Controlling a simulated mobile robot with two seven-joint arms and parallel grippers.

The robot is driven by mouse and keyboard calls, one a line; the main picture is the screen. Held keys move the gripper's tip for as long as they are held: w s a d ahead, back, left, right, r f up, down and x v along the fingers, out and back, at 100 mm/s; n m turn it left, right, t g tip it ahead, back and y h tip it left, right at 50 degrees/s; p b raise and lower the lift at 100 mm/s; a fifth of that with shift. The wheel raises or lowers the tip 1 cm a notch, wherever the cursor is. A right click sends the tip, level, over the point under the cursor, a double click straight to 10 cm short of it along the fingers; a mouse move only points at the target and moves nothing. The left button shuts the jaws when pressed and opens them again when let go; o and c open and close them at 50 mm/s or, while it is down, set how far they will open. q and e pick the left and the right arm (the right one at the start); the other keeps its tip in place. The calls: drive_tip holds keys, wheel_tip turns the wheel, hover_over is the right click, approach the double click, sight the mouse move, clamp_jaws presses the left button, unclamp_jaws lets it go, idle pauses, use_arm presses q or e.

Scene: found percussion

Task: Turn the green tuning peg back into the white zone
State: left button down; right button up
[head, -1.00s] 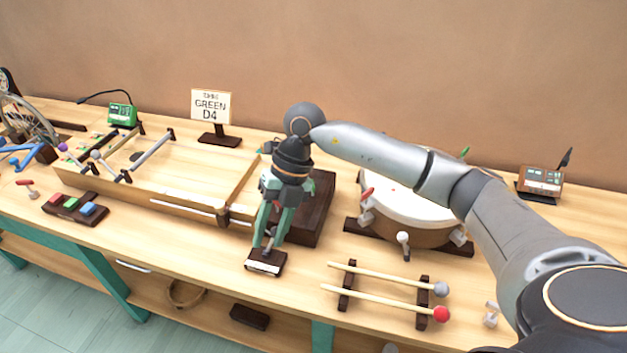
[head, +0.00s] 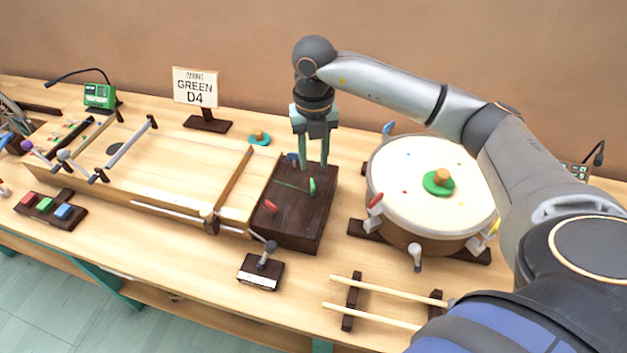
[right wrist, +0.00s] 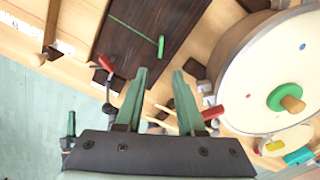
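The green tuning peg (head: 312,186) stands on the dark wooden block (head: 288,228), at the end of a thin green line. It also shows in the right wrist view (right wrist: 161,46). A white zone cannot be made out beside it. My right gripper (head: 313,165) points down over the block, its fingertips appearing just above and behind the green peg. In the right wrist view its two green fingers (right wrist: 160,75) are apart with nothing between them, and the peg lies beyond the tips. My left gripper is not in view.
A red peg (head: 271,206) and a blue peg (head: 292,158) share the block. A drum (head: 420,165) with a green knob stands close right. A small lever stand (head: 262,270) is in front, a long wooden box (head: 170,165) left, and a "GREEN D4" sign (head: 195,90) behind.

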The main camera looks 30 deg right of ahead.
sight(314, 187)
wheel_tip(314, 187, down, 9)
drive_tip(key=shift+r, duration=0.15)
clamp_jaws()
idle(0.4)
idle(0.3)
